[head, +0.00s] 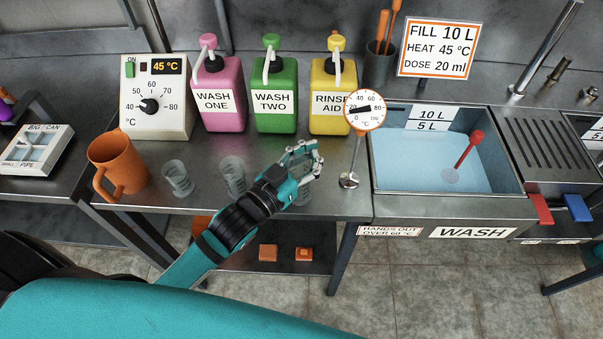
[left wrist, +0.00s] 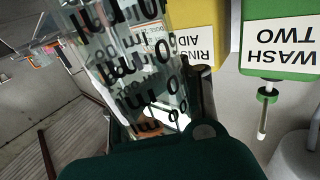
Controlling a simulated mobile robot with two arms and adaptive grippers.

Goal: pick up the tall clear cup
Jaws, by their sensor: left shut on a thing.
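My left gripper (head: 302,158) reaches over the steel counter and is shut on a clear cup (head: 304,192). In the head view the fingers and wrist cover much of this cup. In the left wrist view the clear cup (left wrist: 125,65) fills the upper left, close up, with dark printed markings on its wall. I cannot tell whether its base touches the counter. Two other clear cups stand on the counter to the left: one by the orange jug (head: 178,178) and one beside my forearm (head: 232,172). My right gripper is not in view.
Pink (head: 218,95), green (head: 275,98) and yellow (head: 333,98) bottles stand behind. A dial thermometer (head: 364,110) stands just right of my gripper. The water-filled sink (head: 450,207) is further right. An orange jug (head: 118,162) and a heater control box (head: 155,95) are left.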

